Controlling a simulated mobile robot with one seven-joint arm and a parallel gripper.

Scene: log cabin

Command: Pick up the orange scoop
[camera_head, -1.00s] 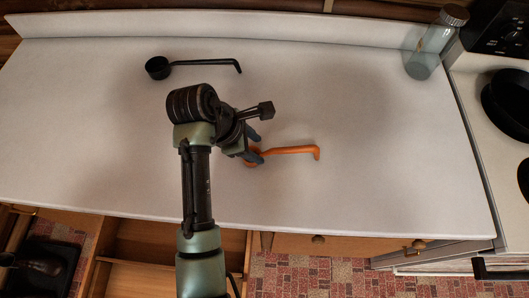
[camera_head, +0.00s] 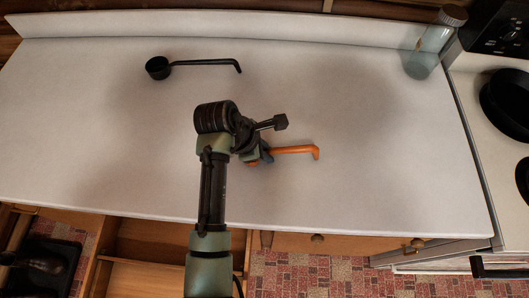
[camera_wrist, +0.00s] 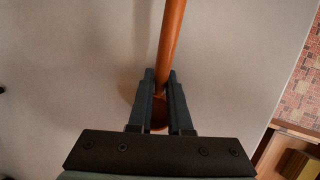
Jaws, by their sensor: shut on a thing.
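The orange scoop (camera_head: 294,150) lies on the white counter, its handle pointing right and ending in a bent tip. My gripper (camera_head: 265,154) is over the scoop's left end, and my wrist hides most of the bowl in the head view. In the wrist view the orange handle (camera_wrist: 171,40) runs up from between the two dark fingers of my gripper (camera_wrist: 161,82). The fingers are shut on the scoop near where handle meets bowl. Part of the orange bowl shows between the fingers, low in the wrist view. I cannot tell any gap between scoop and counter.
A dark green scoop (camera_head: 158,68) lies at the back left of the counter (camera_head: 380,150). A glass jar (camera_head: 424,62) stands at the back right, beside the stove with a black pan (camera_head: 508,104). An open drawer (camera_head: 150,240) is below the front edge.

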